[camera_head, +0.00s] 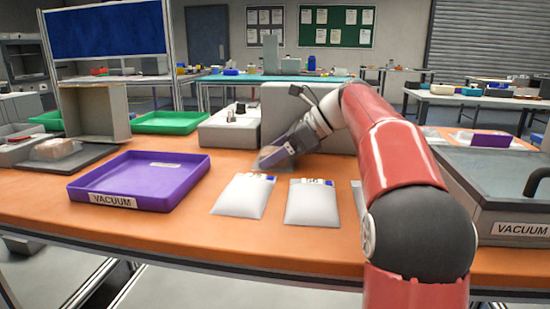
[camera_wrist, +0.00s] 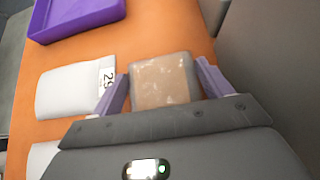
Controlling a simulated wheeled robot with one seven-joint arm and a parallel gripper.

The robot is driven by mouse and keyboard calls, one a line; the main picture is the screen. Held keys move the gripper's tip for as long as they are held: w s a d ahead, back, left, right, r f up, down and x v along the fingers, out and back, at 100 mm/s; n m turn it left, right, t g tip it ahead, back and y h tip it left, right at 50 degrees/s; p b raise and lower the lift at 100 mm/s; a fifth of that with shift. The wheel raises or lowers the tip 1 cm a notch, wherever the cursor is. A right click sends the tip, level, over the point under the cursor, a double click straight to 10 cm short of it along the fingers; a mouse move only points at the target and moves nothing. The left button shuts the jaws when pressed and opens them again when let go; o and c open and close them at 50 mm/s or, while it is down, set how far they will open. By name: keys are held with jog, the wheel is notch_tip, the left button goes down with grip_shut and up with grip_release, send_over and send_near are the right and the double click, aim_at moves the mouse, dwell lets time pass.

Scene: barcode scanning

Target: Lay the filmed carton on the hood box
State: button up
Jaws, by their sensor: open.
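The filmed carton (camera_wrist: 160,84), a tan block under shiny clear film, lies between the two purple fingers of my gripper (camera_wrist: 161,70) in the wrist view. The fingers are open on either side of it; whether they touch it I cannot tell. In the head view my gripper (camera_head: 266,158) is low over the orange table, behind the white pouches, and the carton is hard to make out there. A beige open-fronted box (camera_head: 95,110), hood-like in shape, stands at the left of the table. I cannot tell for sure that it is the hood box.
White pouches (camera_head: 245,196) lie in front of my gripper. A purple VACUUM tray (camera_head: 128,200) is left of them. A grey case (camera_head: 310,115) stands close behind my gripper. A grey VACUUM box (camera_head: 505,205) is at the right. Bare orange table (camera_head: 110,243) shows along the front.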

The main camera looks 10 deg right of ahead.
jog(key=c, duration=1.2)
jog(key=shift+r, duration=0.1)
